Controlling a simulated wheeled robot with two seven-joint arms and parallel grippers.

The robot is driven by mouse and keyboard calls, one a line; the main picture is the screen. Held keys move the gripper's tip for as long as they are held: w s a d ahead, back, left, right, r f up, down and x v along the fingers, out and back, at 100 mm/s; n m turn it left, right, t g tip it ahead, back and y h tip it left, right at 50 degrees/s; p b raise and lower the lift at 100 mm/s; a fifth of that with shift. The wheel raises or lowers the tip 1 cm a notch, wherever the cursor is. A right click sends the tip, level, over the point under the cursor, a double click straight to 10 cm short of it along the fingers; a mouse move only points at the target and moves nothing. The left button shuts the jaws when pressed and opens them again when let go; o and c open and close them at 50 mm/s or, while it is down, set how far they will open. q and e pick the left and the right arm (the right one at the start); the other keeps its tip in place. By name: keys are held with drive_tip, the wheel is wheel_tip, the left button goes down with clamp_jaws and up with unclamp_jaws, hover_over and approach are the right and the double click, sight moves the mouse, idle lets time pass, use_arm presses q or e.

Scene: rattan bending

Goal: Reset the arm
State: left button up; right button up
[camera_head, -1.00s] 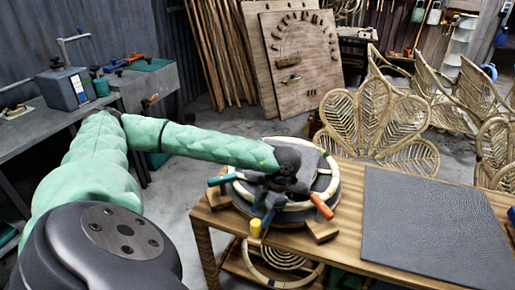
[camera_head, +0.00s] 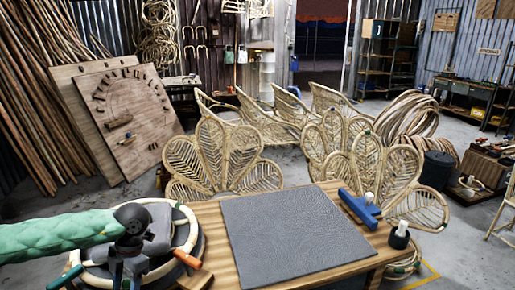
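My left arm comes in from the left as a green sleeve. Its dark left gripper (camera_head: 128,262) points down over the round rattan bending form (camera_head: 185,243) at the left end of the wooden table (camera_head: 215,240). Pale rattan curves around the form, and clamps with orange and teal handles sit at its edge. The gripper's fingers blend with the dark parts below, so I cannot tell whether they are open or touch anything. My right gripper is not in view.
A grey mat (camera_head: 295,230) covers the table's middle and is bare. A blue tool (camera_head: 358,208) and a black pot with a white top (camera_head: 399,236) stand at its right. Several petal-backed rattan chairs (camera_head: 222,160) stand behind the table. A wooden pattern board (camera_head: 125,120) leans at the left.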

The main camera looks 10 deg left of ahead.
use_arm(q)
drive_tip(key=d+f+h, duration=0.2)
drive_tip(key=d+h, duration=1)
drive_tip(key=d, duration=1.8)
drive_tip(key=w+d+r+n+t+h, duration=0.75)
drive_tip(key=d+n+t, duration=0.25)
drive_tip(key=n+t, duration=0.25)
drive_tip(key=w+a+f+n+t+y, duration=0.4)
drive_tip(key=a+f+n+t+y, duration=0.15)
drive_tip(key=n+t+y, duration=0.6)
drive_tip(key=s+a+f+n+g+y, duration=0.3)
drive_tip(key=a+f+n+g+y, duration=0.25)
drive_tip(key=f+n, duration=0.45)
drive_tip(key=s+f+n+g, duration=0.2)
drive_tip(key=s+f+g, duration=0.4)
drive_tip(key=s+f, duration=0.3)
drive_tip(key=s+a+f+n+g, duration=0.1)
drive_tip(key=s+f+g, duration=0.6)
drive_tip(key=s, duration=0.9)
wheel_tip(320, 180, down, 3)
drive_tip(key=shift+s+n, duration=0.25)
drive_tip(key=shift+n, duration=0.15)
